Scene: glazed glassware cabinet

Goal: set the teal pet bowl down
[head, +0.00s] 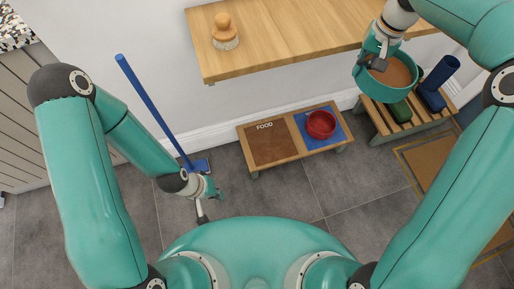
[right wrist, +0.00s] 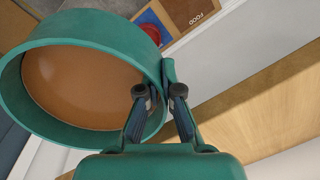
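The teal pet bowl (head: 371,87) is at the upper right of the head view, with brown contents. My right gripper (head: 376,62) is shut on its rim. In the right wrist view the bowl (right wrist: 100,30) fills the upper left, and the gripper's fingers (right wrist: 160,92) pinch its wall. The bowl appears held above the slatted bench, with nothing visibly supporting it. A low wooden stand (head: 288,136) has a brown mat marked FOOD (head: 268,147) and a blue mat (head: 339,133) bearing a red bowl (head: 321,125). My left gripper (head: 211,196) is away at left, its fingers too small to read.
A blue-handled tool (head: 150,105) leans by my left gripper. The brown mat is bare.

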